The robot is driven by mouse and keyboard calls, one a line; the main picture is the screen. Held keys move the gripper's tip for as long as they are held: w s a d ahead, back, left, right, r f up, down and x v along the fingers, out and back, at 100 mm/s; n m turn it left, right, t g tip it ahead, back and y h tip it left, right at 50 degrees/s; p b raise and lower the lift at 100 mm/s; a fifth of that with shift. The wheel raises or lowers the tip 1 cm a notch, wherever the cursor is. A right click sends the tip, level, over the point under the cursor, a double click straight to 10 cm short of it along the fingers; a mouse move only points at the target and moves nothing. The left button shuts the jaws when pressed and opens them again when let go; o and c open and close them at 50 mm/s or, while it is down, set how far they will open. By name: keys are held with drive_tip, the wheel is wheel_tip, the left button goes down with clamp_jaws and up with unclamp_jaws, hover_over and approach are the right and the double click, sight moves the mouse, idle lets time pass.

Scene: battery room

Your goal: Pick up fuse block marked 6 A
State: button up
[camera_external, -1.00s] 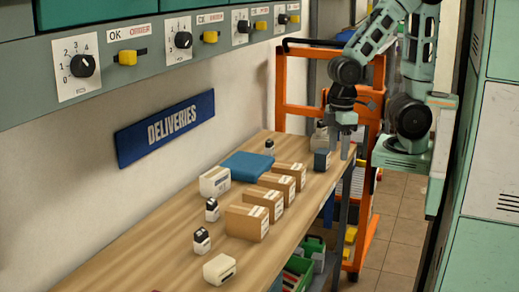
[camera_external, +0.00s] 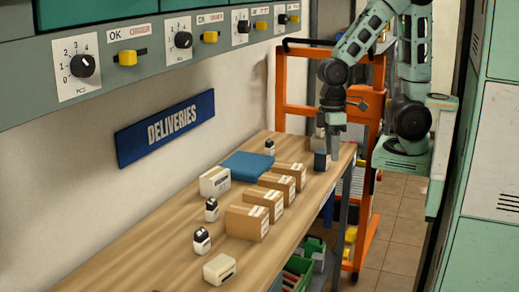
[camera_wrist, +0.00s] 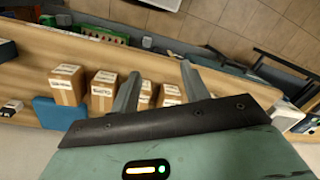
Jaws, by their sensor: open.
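No 6 A marking is readable, so I cannot tell which block is the fuse block marked 6 A. A small dark blue block (camera_external: 320,160) stands at the far end of the wooden table, and a pale block (camera_external: 318,139) is just behind it. My gripper (camera_external: 335,152) is beside and above the dark blue block in the outside view, fingers pointing down. Whether it touches the block is unclear. In the wrist view my gripper (camera_wrist: 157,85) has its two fingers spread, with nothing seen held between them.
Several labelled cardboard boxes (camera_external: 247,222) stand in a row along the table (camera_external: 150,258). A blue flat item (camera_external: 246,164), a white box (camera_external: 214,181) and small black-and-white blocks (camera_external: 202,240) lie around them. An orange frame (camera_external: 283,90) stands behind the table's far end.

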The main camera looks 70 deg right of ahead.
drive_tip(key=w+a+f+m+g+y+b, duration=0.2)
drive_tip(key=w+a+f+m+g+y, duration=0.15)
drive_tip(key=w+m, duration=0.5)
drive_tip(key=m+t+y+b, duration=0.35)
drive_tip(key=m+y, duration=0.55)
drive_tip(key=m, duration=0.6)
approach(212, 201)
drive_tip(key=shift+n+g, duration=0.25)
drive_tip(key=shift+g, duration=0.05)
drive_tip(key=p+x, duration=0.1)
drive_tip(key=x, duration=0.5)
drive_tip(key=p+x, duration=0.2)
drive_tip(key=x, duration=0.4)
drive_tip(key=shift+w+f, duration=0.1)
drive_tip(key=shift+w, duration=0.15)
clamp_jaws()
